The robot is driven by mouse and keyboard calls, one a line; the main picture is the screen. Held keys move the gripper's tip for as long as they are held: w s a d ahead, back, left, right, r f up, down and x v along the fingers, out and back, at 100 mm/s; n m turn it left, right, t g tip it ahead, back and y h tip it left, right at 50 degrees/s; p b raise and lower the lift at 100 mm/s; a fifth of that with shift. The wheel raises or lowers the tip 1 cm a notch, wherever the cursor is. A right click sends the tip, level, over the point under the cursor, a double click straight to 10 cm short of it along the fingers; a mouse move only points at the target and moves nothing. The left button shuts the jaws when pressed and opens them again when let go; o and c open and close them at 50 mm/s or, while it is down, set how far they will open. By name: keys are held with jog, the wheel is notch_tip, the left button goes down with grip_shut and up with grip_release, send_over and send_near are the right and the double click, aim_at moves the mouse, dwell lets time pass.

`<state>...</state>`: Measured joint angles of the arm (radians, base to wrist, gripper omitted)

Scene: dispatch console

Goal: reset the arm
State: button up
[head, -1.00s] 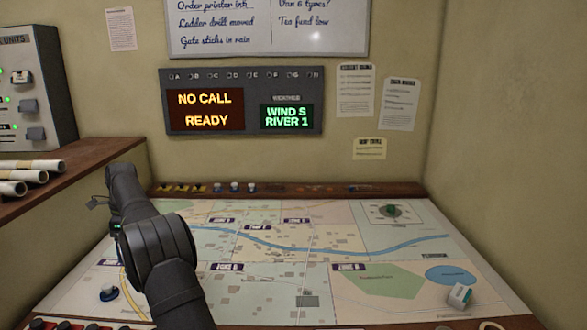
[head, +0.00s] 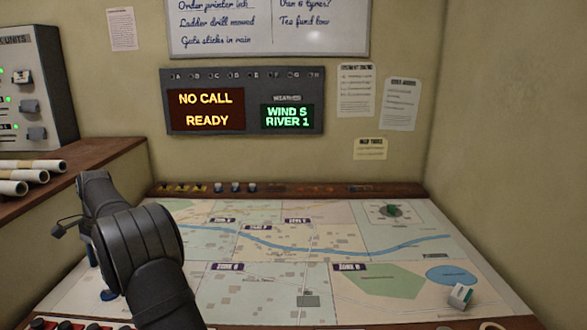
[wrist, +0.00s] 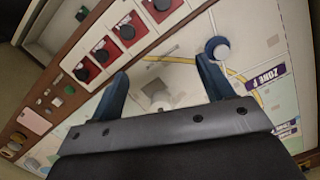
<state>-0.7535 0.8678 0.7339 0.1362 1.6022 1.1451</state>
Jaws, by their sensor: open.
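My gripper (wrist: 162,70) is open in the wrist view, its two blue fingers apart over the map table. A small pale-grey shape shows between the fingers; I cannot tell whether it is an object or map print. A white round piece with a blue base (wrist: 217,48) stands just beyond the right fingertip, apart from it as far as I can see. In the head view, my arm reaches over the left side of the map (head: 300,215). It hides most of my gripper there, and only the blue base of the piece shows beside it.
Red square panels with black knobs (wrist: 104,50) line the console edge near the gripper. Small pieces line the back ledge (head: 340,188). The display (head: 205,109) reads NO CALL, READY. The map's middle is clear.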

jog(key=s+n+h, duration=0.1)
jog(key=s+n, duration=0.5)
jog(key=shift+d+n, duration=0.3)
jog(key=shift+r, duration=0.1)
dwell(1.3)
